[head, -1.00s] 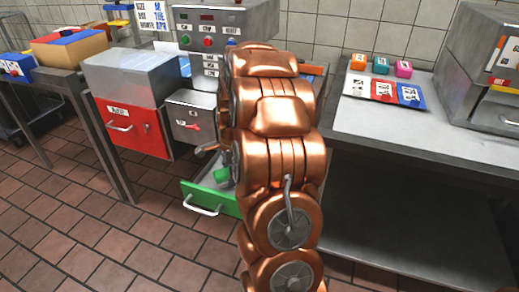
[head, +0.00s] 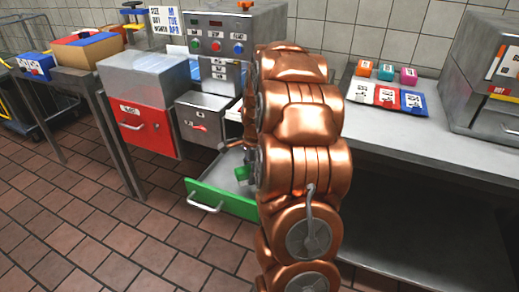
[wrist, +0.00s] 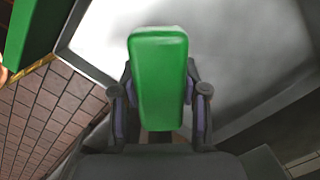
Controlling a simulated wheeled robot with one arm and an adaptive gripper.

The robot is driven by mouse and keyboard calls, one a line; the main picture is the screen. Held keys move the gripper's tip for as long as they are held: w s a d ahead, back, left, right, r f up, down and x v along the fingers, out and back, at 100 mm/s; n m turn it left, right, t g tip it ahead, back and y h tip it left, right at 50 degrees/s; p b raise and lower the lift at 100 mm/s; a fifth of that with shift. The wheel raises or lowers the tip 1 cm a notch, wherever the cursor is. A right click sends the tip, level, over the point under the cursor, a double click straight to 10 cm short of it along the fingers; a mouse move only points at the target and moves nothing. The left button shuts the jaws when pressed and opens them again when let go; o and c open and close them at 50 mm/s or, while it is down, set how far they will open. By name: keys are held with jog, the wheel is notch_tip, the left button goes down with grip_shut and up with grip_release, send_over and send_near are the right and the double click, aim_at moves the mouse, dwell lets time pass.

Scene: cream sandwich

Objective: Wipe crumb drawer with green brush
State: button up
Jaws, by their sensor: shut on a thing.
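The crumb drawer (head: 208,182) has a green front and a grey metal inside, and it is pulled open low under the machine. In the wrist view its grey floor (wrist: 240,50) fills much of the picture. The green brush (wrist: 158,75) is between the two fingers of my gripper (wrist: 160,103), which is shut on it. In the head view the green brush (head: 243,173) shows small, over the drawer's inside, partly behind my copper arm. The brush's far end is hidden, so I cannot tell whether it touches the drawer floor. The drawer's green front (wrist: 28,35) also shows at upper left in the wrist view.
A red drawer (head: 145,130) under a grey box stands left of the crumb drawer, with a small grey drawer (head: 203,125) above. The machine (head: 225,40) with buttons is behind. A steel table (head: 410,130) stands right. Tiled floor (head: 110,240) is free in front.

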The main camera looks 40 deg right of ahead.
jog(key=shift+r+p, duration=0.8)
jog(key=shift+r, duration=1.7)
jog(key=shift+a, duration=0.1)
